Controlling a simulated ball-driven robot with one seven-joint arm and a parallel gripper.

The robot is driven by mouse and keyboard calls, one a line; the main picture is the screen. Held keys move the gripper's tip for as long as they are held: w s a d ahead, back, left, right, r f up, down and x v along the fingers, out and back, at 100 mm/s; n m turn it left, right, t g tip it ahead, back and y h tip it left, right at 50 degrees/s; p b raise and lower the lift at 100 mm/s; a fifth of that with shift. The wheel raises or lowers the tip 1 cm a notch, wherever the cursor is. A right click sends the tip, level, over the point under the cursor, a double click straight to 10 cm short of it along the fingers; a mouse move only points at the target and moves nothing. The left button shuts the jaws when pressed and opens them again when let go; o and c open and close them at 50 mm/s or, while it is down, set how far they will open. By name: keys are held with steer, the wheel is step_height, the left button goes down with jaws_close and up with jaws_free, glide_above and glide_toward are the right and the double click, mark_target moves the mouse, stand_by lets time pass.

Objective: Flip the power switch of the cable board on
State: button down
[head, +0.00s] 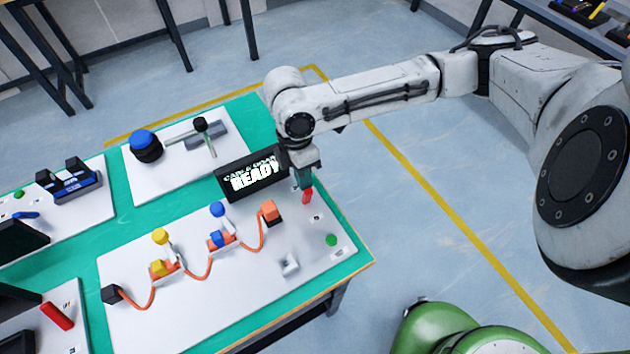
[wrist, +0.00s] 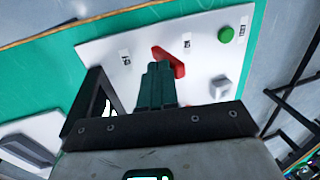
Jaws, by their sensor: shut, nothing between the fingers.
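In the wrist view the red lever (wrist: 173,64) lies slantwise at the tips of my gripper (wrist: 158,66). The fingers are shut with nothing between them. They partly cover the lever, and I cannot tell whether they touch it. Small labels (wrist: 125,58) stand beside the lever; I cannot read them surely.
A green button (head: 331,240) and a white block (head: 288,266) are nearby. An orange cable (head: 195,277) runs past yellow and blue knobs to an orange plug (head: 269,212). Another board behind bears a blue knob (head: 145,143). The floor right of the table is clear.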

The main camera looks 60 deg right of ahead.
steer(key=shift+s+a+r, duration=0.1)
steer(key=shift+s+a, duration=0.05)
steer(key=shift+a, duration=0.1)
steer(key=shift+s+a+r+p, duration=0.15)
steer(key=shift+s+r+p, duration=0.05)
steer(key=shift+s+p, duration=0.25)
steer(key=shift+s+a+f, duration=0.2)
steer(key=shift+a+f, duration=0.05)
steer(key=shift+s+a, duration=0.1)
steer(key=shift+s, duration=0.15)
steer(key=shift+f, duration=0.1)
